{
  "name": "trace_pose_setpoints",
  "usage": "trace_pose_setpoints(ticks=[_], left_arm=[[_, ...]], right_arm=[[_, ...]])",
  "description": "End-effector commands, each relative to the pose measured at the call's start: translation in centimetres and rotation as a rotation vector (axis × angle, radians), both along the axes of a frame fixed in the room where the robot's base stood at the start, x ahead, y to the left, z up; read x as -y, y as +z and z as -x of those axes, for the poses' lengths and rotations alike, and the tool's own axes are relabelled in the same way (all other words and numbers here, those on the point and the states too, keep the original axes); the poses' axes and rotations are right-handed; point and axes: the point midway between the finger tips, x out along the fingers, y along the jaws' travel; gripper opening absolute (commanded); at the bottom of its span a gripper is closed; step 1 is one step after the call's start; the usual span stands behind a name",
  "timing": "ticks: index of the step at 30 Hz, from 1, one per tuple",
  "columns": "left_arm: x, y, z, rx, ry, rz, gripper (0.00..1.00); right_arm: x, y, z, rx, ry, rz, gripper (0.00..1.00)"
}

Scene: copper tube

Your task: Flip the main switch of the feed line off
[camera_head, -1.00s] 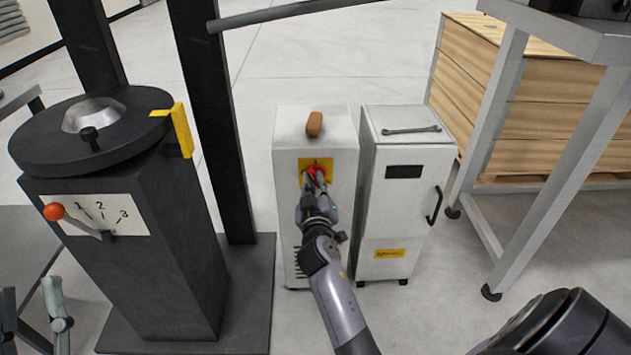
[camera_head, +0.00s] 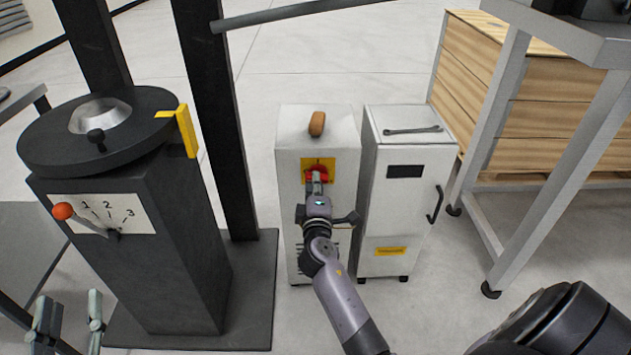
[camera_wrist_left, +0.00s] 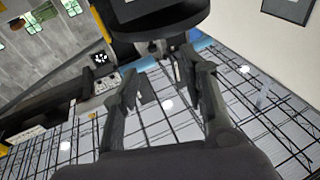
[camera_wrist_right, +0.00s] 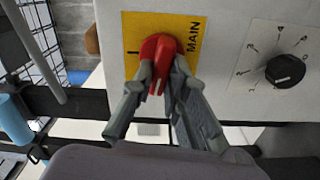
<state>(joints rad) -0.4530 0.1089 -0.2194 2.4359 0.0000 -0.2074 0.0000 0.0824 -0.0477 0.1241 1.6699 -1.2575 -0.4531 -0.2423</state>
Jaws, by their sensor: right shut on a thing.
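The red main switch (camera_head: 318,169) is on a yellow plate high on the front of the left white cabinet (camera_head: 290,210). My right gripper (camera_head: 316,182) reaches it from the front. In the right wrist view the red handle (camera_wrist_right: 158,52) stands between the two fingers of the right gripper (camera_wrist_right: 159,82), which are shut on it. The yellow plate (camera_wrist_right: 191,52) reads MAIN, with a dark mark at its left; part of it is hidden behind the handle and fingers. My left gripper (camera_head: 68,325) is open and empty at the lower left.
A black dial (camera_wrist_right: 285,70) sits beside the plate. A second white cabinet (camera_head: 408,210) with a wrench on top stands close on the right. A dark pedestal (camera_head: 150,270) with an orange-knobbed lever (camera_head: 62,211) stands left. A grey frame (camera_head: 505,110) and wooden crate (camera_head: 545,130) are at right.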

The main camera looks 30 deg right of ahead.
Motion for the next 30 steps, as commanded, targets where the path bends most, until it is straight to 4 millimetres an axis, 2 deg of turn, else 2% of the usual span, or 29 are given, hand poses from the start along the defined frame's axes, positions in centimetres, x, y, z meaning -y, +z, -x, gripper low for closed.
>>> trace_pose_setpoints(ticks=[11, 27, 28, 30], left_arm=[[-0.3, -2.2, -0.2, -0.118, 0.006, -0.031, 0.4], [-0.3, -2.5, -0.2, -0.135, 0.007, -0.035, 0.4], [-0.3, -2.5, -0.2, -0.135, 0.007, -0.035, 0.4], [-0.3, -2.5, -0.2, -0.135, 0.007, -0.035, 0.4]], right_arm=[[0.0, 0.0, -0.1, -0.081, 0.002, 0.137, 0.0], [0.0, -0.1, -0.1, -0.095, 0.001, 0.16, 0.0], [0.0, -0.1, -0.1, -0.096, 0.001, 0.161, 0.15], [0.0, -0.1, 0.0, -0.095, 0.001, 0.16, 0.19]])
